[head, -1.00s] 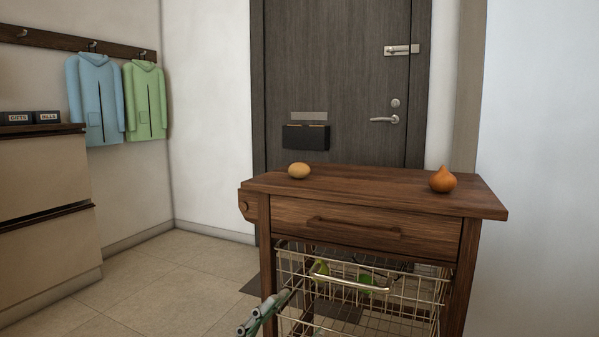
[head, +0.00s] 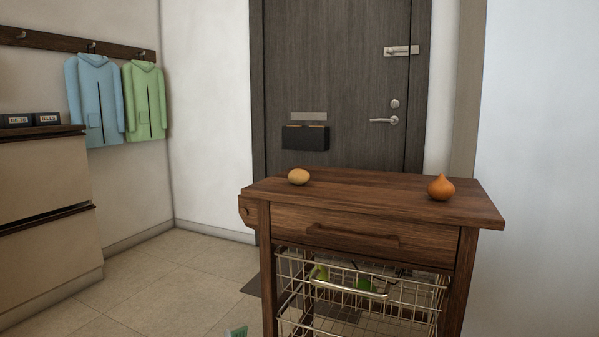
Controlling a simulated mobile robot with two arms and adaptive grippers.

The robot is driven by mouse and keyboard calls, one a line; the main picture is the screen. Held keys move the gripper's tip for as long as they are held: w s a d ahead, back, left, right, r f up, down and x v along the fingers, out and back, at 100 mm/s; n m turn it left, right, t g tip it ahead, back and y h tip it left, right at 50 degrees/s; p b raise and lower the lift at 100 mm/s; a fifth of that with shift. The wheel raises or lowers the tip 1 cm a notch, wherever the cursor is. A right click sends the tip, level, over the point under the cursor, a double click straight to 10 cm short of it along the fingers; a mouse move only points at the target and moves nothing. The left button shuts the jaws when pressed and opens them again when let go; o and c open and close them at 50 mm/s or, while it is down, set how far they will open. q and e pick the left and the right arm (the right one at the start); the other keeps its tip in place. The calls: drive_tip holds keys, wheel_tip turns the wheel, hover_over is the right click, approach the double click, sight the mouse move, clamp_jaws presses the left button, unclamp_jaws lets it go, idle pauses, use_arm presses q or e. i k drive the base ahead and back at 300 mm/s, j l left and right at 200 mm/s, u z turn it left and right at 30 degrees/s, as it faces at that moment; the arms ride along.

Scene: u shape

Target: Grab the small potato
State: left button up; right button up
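The small potato (head: 299,177) is a yellowish-tan oval. It lies on the left part of the wooden cart top (head: 365,185). Nothing touches it except the wood under it. A small greenish tip (head: 237,331) shows at the bottom edge of the head view, left of the cart's front leg; it looks like part of my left gripper. It is well below and apart from the potato. Its fingers are cut off, so I cannot see whether they are open or shut. My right gripper is out of view.
An orange onion-shaped vegetable (head: 440,187) stands on the right of the cart top. Below the drawer (head: 365,236) is a wire basket (head: 400,310) with green produce. A drawer cabinet (head: 45,180) stands left. The tiled floor (head: 165,285) between is clear.

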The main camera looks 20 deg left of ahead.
sight(298, 176)
drive_tip(key=j+z, duration=0.25)
drive_tip(key=j, duration=0.4)
drive_tip(key=i+j+z, duration=0.1)
drive_tip(key=j+z, duration=0.2)
drive_tip(key=j, duration=0.35)
